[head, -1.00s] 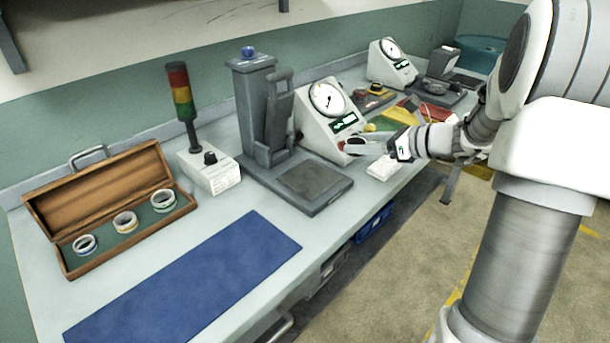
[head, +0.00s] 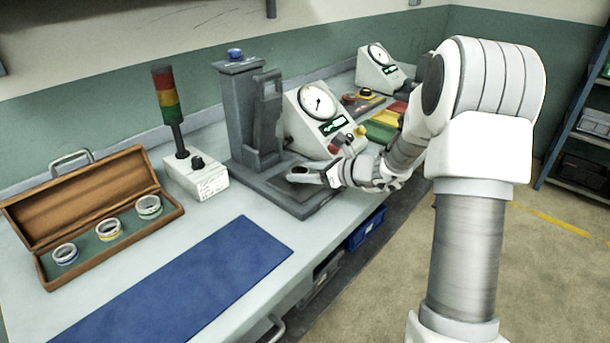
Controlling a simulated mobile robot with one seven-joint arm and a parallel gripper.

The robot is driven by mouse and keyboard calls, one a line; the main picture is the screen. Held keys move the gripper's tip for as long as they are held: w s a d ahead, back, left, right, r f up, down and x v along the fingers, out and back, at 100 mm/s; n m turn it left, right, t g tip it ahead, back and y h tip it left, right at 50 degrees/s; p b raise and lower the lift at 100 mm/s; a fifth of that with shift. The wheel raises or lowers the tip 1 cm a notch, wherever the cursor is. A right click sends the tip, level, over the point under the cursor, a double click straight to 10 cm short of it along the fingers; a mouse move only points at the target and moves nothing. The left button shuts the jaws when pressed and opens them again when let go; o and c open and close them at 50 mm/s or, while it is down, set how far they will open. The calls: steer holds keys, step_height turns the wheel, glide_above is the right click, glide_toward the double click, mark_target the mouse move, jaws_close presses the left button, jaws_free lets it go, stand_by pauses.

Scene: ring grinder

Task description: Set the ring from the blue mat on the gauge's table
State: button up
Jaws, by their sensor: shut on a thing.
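The blue mat (head: 185,285) lies bare on the front of the bench, with no ring on it. The gauge is a grey stand with a column (head: 245,115) and a flat base (head: 305,208), with a white dial unit (head: 322,125) beside it. Its dark square table (head: 290,190) is partly hidden by my gripper. My gripper (head: 308,174) reaches in from the right, low over this table, its fingers pointing left. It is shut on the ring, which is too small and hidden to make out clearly. I cannot tell whether the ring touches the table.
An open wooden case (head: 95,215) with three rings stands at the left. A signal tower (head: 165,95) on a white box (head: 195,178) stands behind the mat. A second dial unit (head: 380,70) and coloured trays (head: 380,125) are farther back.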

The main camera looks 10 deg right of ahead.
steer(key=shift+f, duration=0.1)
steer(key=shift+f, duration=0.15)
steer(key=o, duration=1.5)
steer(key=shift+c, duration=0.2)
steer(key=shift+r, duration=0.2)
steer(key=p+v, duration=0.2)
steer(key=v, duration=1)
steer(key=shift+s+a, duration=0.1)
